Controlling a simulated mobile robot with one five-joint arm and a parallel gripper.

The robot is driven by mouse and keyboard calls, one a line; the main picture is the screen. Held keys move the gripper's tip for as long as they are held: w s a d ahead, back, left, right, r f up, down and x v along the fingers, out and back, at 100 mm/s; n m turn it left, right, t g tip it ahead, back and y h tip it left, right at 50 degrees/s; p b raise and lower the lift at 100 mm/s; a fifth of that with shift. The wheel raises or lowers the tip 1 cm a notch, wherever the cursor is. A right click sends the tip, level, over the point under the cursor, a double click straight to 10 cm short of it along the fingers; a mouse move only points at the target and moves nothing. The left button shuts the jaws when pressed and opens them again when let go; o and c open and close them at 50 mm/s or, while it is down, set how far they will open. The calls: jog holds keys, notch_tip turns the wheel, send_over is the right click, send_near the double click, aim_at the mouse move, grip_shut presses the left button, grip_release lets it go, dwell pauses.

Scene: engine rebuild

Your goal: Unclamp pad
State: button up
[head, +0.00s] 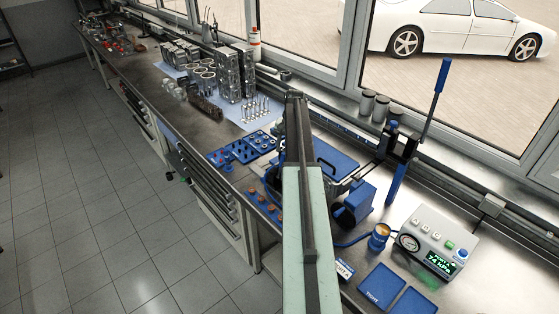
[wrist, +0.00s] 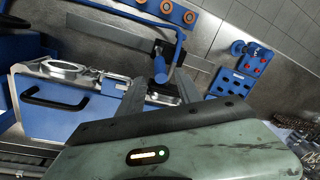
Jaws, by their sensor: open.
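In the wrist view a blue clamp fixture (wrist: 62,122) with a black bar handle stands on the metal bench. A small blue clamp lever (wrist: 180,82) with a black part (wrist: 160,66) at its end sits at the fixture's right side. My gripper (wrist: 160,77) is open, its two grey fingers apart, with the lever and black part showing between or just beyond the tips. I cannot tell whether they touch. No pad is clearly visible at the clamp. In the head view my arm hides much of the blue fixture (head: 336,158).
A blue tall-levered press (head: 397,165) stands right of the fixture. A grey gauge box (head: 435,243) and blue trays (head: 383,284) lie nearer. A blue perforated rack (head: 255,148) and engine parts (head: 228,75) fill the bench farther back. Orange-brown caps (wrist: 165,8) sit near the bench edge.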

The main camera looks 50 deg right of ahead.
aim_at(282, 160)
jog(key=f+b, duration=0.4)
jog(key=w+f+b, duration=0.1)
jog(key=f+b, duration=0.1)
jog(key=f, duration=0.1)
jog(key=shift+a, duration=0.3)
jog(key=shift+r, duration=0.1)
grip_shut()
jog(key=shift+s, duration=0.1)
dwell(0.6)
